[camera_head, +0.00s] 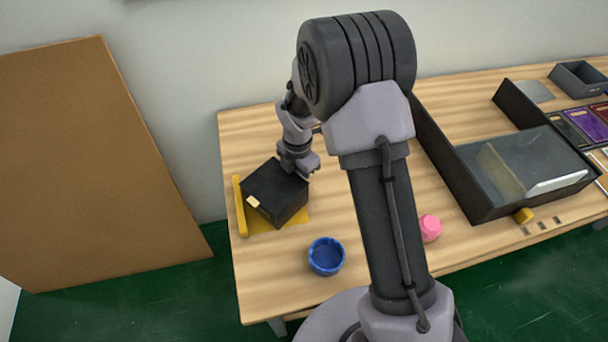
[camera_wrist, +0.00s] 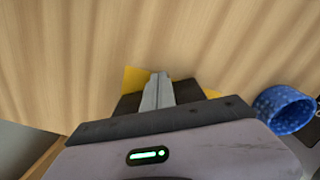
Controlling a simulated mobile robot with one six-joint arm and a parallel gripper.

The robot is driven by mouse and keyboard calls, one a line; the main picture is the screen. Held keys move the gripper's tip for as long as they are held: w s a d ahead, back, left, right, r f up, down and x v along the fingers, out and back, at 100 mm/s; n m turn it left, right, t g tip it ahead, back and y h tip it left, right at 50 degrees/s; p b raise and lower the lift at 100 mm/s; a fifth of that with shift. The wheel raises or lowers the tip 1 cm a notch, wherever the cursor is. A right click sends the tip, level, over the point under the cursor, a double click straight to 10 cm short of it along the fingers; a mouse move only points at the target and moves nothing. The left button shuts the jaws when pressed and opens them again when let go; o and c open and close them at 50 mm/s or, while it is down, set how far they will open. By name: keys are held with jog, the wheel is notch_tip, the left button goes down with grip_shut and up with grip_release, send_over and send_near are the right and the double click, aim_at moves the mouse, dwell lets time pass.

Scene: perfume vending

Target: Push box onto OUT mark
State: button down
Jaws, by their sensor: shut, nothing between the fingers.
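A black box (camera_head: 274,193) with a small cream label sits at the left end of the wooden table. It rests over a yellow mark (camera_head: 295,218), whose edges show at the front and right of the box. My gripper (camera_head: 302,172) is at the box's far right side, close to its top edge; I cannot tell whether it touches. In the wrist view my gripper (camera_wrist: 158,82) is shut and empty, with the dark box (camera_wrist: 128,103) and yellow mark (camera_wrist: 135,78) partly hidden behind it.
A yellow strip (camera_head: 240,207) stands along the box's left side near the table's left edge. A blue cup (camera_head: 326,256) and a pink object (camera_head: 430,228) are in front. A large dark tray (camera_head: 482,212) is at right. A brown board (camera_head: 95,170) leans at left.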

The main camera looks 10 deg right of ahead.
jog(key=shift+s+a+r+p, duration=0.1)
jog(key=shift+s+a+p, duration=0.4)
jog(key=shift+a, duration=0.1)
